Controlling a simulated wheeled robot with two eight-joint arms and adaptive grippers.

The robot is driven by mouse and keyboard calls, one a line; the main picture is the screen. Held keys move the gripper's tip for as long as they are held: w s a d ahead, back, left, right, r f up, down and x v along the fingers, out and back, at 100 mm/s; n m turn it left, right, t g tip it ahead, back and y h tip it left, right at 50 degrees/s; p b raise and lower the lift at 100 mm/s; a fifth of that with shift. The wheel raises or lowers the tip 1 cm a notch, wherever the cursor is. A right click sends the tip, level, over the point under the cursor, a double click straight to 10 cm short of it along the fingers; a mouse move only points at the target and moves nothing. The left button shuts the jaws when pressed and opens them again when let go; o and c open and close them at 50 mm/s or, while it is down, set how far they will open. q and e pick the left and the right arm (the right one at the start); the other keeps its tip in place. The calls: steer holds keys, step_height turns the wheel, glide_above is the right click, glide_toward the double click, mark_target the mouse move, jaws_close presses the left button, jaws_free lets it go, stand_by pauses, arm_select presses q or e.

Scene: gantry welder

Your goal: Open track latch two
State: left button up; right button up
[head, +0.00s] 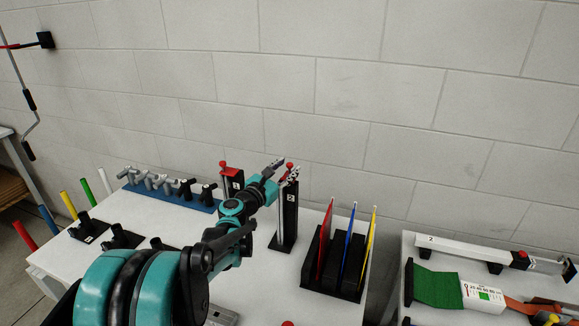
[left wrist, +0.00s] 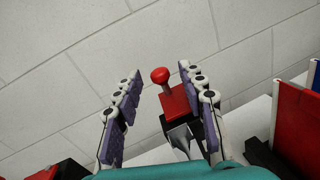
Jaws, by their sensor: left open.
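Track latch two is a red block with a red ball knob (left wrist: 160,75) on top of a black post (head: 290,212) marked 2, with a silver rail beside it. In the head view my left gripper (head: 286,168) is at the top of this post and partly covers the red latch. In the left wrist view the open fingers of my left gripper (left wrist: 160,88) stand either side of the knob, with gaps visible. I cannot tell whether the right finger touches the red block. My right gripper is not in view.
Another post with a red top (head: 231,182) stands left of my gripper. A blue rack (head: 170,196) of metal fittings lies further left. A black holder (head: 335,290) with red, blue and yellow plates stands close on the right. A brick wall rises behind.

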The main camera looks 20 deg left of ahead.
arm_select(q)
steer(key=s+a, duration=0.1)
steer(key=s, duration=0.8)
steer(key=shift+s+a, duration=0.25)
steer(key=shift+s, duration=0.15)
